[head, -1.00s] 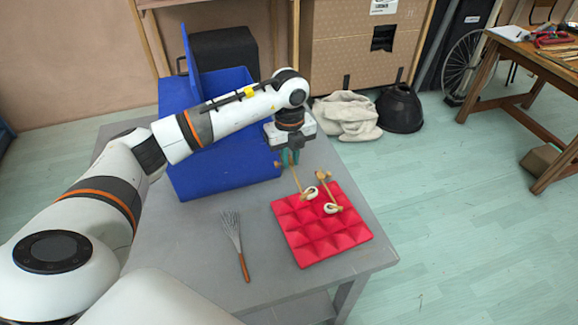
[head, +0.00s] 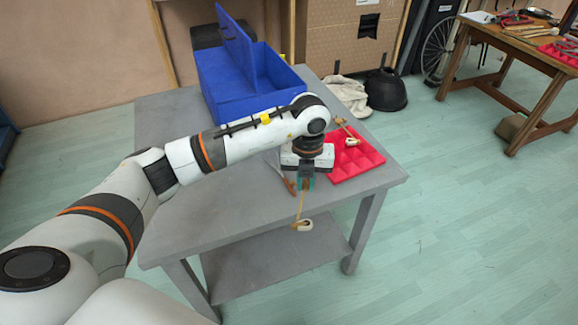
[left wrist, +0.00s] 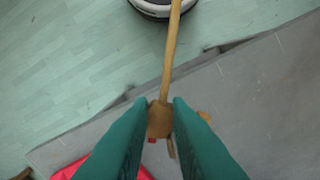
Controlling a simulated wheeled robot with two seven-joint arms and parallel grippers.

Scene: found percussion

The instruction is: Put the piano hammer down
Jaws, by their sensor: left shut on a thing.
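My left gripper (head: 305,184) is shut on a piano hammer (head: 300,205); its pale wooden shank hangs down from the fingers to a white felt head. The hammer's head appears past the table's near edge in the head view. In the left wrist view, the green fingers (left wrist: 160,110) close on the wooden end, and the shank (left wrist: 171,55) reaches up the picture over the floor. A second hammer (head: 351,141) lies on the red padded mat (head: 365,165). My right gripper is not in view.
The grey table (head: 205,215) has bare room at left and front. A whisk (head: 288,185) lies partly hidden behind my arm. An open blue box (head: 225,95) stands at the back. The table has a lower shelf (head: 250,270).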

